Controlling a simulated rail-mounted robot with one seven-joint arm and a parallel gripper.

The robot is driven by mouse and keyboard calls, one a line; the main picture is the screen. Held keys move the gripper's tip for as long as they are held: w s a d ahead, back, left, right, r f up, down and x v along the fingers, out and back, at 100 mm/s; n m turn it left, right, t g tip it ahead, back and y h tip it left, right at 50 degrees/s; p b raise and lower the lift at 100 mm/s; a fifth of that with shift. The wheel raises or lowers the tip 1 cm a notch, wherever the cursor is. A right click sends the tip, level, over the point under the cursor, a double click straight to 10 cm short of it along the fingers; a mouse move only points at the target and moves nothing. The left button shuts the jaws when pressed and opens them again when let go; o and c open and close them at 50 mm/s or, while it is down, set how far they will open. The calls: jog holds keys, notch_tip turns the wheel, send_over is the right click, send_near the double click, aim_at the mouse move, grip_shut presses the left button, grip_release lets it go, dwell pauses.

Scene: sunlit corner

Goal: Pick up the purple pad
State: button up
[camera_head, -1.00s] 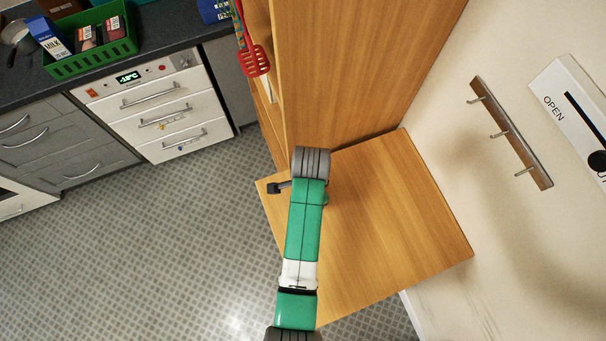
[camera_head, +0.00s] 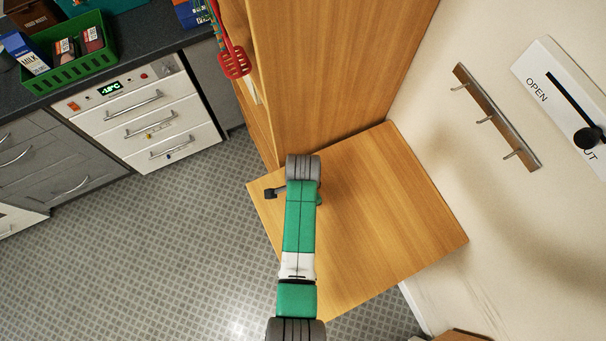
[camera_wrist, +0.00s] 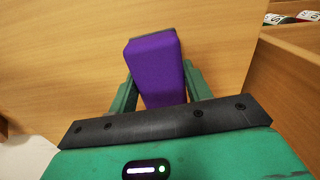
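The purple pad (camera_wrist: 158,70) is a block with a dark strip along its far edge, seen close up in the wrist view. My gripper (camera_wrist: 158,78) has one green finger on each side of it, and both fingers appear to touch its sides. The gripper looks shut on the pad. A wooden surface lies behind the pad; I cannot tell whether the pad touches it. In the head view, my arm reaches over the wooden table (camera_head: 400,220), and the pad is hidden.
A tall wooden cabinet (camera_head: 330,70) stands at the table's back edge. A red slotted spatula (camera_head: 234,62) hangs on its left side. A hook rail (camera_head: 497,115) is on the right wall. White drawers (camera_head: 145,120) stand at left. The floor (camera_head: 150,240) at left is clear.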

jog(key=shift+r, duration=0.5)
jog(key=r, duration=0.1)
jog(key=s+r, duration=0.1)
jog(key=shift+d+r, duration=0.1)
jog(key=shift+r, duration=0.3)
jog(key=s, duration=0.5)
jog(key=s+d+r, duration=0.1)
jog(key=s, duration=0.9)
jog(key=shift+d+r, duration=0.15)
jog(key=shift+d, duration=0.2)
jog(key=shift+p, duration=0.3)
jog(key=shift+o, duration=0.4)
